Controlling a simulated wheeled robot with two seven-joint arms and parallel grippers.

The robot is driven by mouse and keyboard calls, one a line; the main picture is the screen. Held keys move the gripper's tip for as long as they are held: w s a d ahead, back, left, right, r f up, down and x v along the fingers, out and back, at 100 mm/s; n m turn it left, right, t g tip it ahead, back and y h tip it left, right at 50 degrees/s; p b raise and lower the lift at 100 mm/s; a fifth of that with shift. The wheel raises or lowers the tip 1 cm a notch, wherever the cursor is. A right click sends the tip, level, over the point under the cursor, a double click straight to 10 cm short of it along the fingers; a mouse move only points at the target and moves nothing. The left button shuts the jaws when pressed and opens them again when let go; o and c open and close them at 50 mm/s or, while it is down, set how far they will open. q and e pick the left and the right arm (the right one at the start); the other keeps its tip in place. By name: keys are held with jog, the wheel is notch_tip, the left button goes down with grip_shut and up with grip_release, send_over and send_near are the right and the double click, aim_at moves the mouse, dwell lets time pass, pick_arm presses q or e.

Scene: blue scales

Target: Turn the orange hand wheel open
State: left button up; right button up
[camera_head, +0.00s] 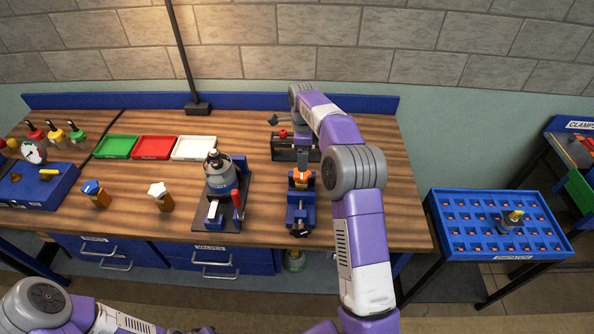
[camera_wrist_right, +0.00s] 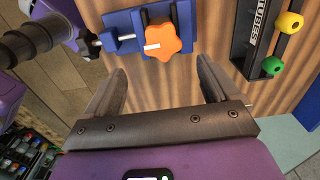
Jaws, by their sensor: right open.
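The orange hand wheel (camera_wrist_right: 162,40) has rounded lobes and sits at a blue vice (camera_wrist_right: 118,30) in the right wrist view. A short white bar shows across its left part. In the head view the wheel (camera_head: 301,176) shows small on top of the blue vice (camera_head: 299,212), on the right part of the bench. My right gripper (camera_wrist_right: 160,84) is open and empty, with the wheel beyond the fingertips and roughly centred between them. They appear apart from it. In the head view my right arm partly hides this area. My left arm shows at the bottom left; its gripper is out of view.
A black tubes rack (camera_head: 285,154) stands just behind the vice. A black-based valve fixture (camera_head: 237,216) with a red lever stands to its left. Green, red and white trays (camera_head: 193,148) lie farther left. A blue tray table (camera_head: 437,220) stands off to the right.

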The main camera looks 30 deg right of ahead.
aim_at(302, 174)
jog(key=shift+w+f, duration=0.45)
jog(key=shift+f, duration=0.5)
pick_arm(q)
jog(key=shift+w+f, duration=0.15)
jog(key=shift+f, duration=0.25)
pick_arm(e)
jog(key=shift+s+f, duration=0.15)
jog(key=shift+f, duration=1.4)
jog(key=shift+s+f, duration=0.1)
jog(key=shift+f, duration=1.4)
jog(key=c, duration=1.1)
jog(key=shift+o, duration=0.2)
